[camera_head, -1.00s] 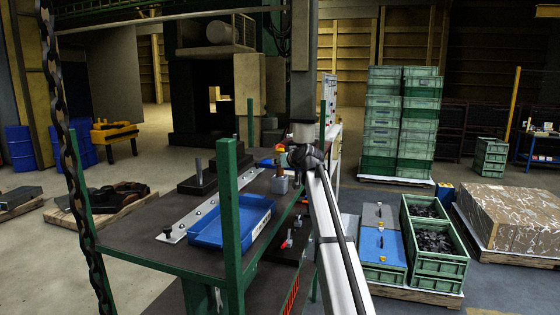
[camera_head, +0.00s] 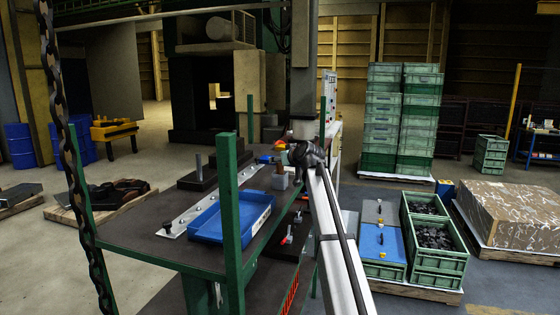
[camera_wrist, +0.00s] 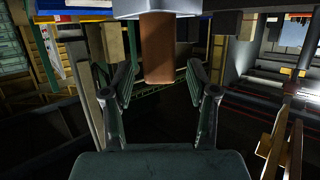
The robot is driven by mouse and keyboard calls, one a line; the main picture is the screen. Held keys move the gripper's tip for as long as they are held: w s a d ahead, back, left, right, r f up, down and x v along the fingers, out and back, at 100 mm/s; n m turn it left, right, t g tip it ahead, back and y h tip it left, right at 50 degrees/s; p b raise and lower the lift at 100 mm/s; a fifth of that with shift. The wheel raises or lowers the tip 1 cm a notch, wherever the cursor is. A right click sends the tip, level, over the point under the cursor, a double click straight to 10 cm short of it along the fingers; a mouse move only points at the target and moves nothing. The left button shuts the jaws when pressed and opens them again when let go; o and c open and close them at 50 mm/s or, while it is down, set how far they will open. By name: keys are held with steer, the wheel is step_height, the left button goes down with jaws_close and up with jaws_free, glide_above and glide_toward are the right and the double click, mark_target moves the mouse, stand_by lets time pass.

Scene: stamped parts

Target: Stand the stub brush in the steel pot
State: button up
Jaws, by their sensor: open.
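A brown cylinder, which looks like the stub brush's handle (camera_head: 280,169), stands upright in a small grey block-like holder, likely the steel pot (camera_head: 279,182), at the table's right edge. The wrist view is inverted, with the brown handle (camera_wrist: 157,50) hanging from the grey pot (camera_wrist: 158,8). The bristles are hidden. My gripper (camera_wrist: 158,80) is open, its fingers spread on either side of the handle's line and apart from it. In the head view my dark gripper (camera_head: 302,155) is just right of the brush, and its fingers are unclear.
A blue tray (camera_head: 232,216) lies on the dark table, beside a perforated metal strip (camera_head: 205,202). A black block with a post (camera_head: 198,175) stands behind. A green upright (camera_head: 230,210) rises at the table's front. Crates with dark parts (camera_head: 434,240) stand on the floor at right.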

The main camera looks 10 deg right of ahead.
steer(key=v, duration=1.1)
steer(key=shift+s, duration=0.25)
steer(key=shift+d+r, duration=0.1)
